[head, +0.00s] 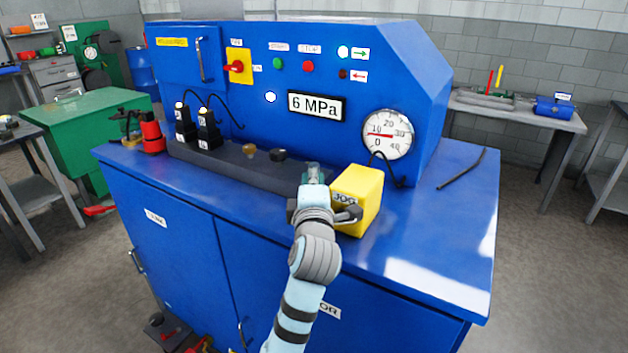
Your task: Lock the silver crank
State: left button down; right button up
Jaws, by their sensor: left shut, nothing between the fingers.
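I cannot clearly pick out a silver crank in the head view. My left gripper (313,170) is shut and empty, at the right end of the dark rail (238,163) on the blue bench top. It hides that end of the rail. Just right of it stands a yellow box marked JOG (358,190). A dark grey part shows between the gripper and this box; I cannot tell what it belongs to. On the rail are a tan knob (249,152), a dark knob (278,155) and two black upright blocks (209,132) with white-tipped levers. My right gripper is not in view.
Behind the rail rises a blue panel with a 6 MPa display (315,106), a round gauge (387,134), and a red switch on yellow (238,66). A red cylinder (152,138) stands at left. The bench top is mostly clear at right, apart from a dark rod (462,169).

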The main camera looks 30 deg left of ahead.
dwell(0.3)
pick_arm(q)
notch_tip(320, 180, up, 10)
dwell(0.4)
dwell(0.4)
